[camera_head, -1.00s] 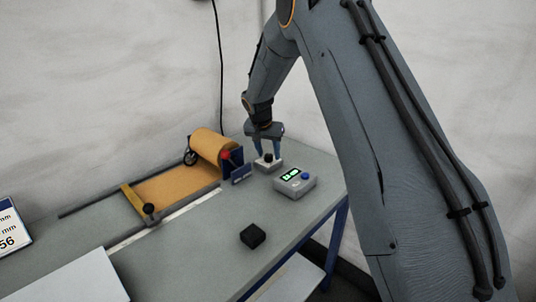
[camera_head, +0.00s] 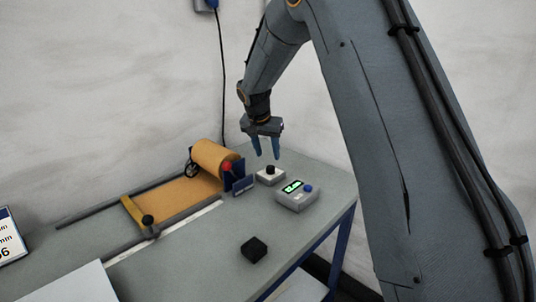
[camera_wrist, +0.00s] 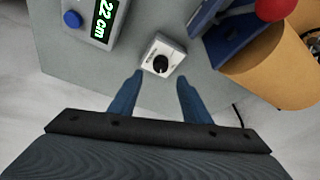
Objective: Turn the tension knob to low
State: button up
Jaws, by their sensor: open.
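The tension knob (camera_wrist: 160,64) is a black dial on a small pale box (camera_wrist: 169,45) with markings too small to read. In the head view the black knob (camera_head: 270,169) sits on top of its box (camera_head: 276,179) near the far right of the bench. My gripper (camera_head: 267,158) is above and slightly behind the box, fingers pointing down, apart from the knob. In the wrist view my gripper (camera_wrist: 160,77) has two blue fingers spread apart and empty, on either side of the near edge of the knob box. The pointer direction is unclear.
A grey meter (camera_head: 297,196) with a green display and blue button stands just in front of the knob box. A copper foil roll (camera_head: 213,158) on a blue bracket with a red ball (camera_head: 227,167) stands left. A black block (camera_head: 254,249) lies nearer.

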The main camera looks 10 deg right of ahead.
aim_at(270, 167)
jog(key=shift+m+h, duration=0.4)
jog(key=shift+m, duration=0.5)
jog(key=shift+a+p+x, duration=0.15)
jog(key=shift+p+x, duration=0.9)
jog(key=shift+x, duration=0.9)
jog(key=shift+a+p+x, duration=0.15)
jog(key=shift+p+x, duration=0.9)
jog(key=shift+x, duration=0.9)
jog(key=shift+w, duration=0.1)
jog(key=shift+c, duration=0.4)
jog(key=c, duration=0.9)
jog(key=shift+c, duration=0.2)
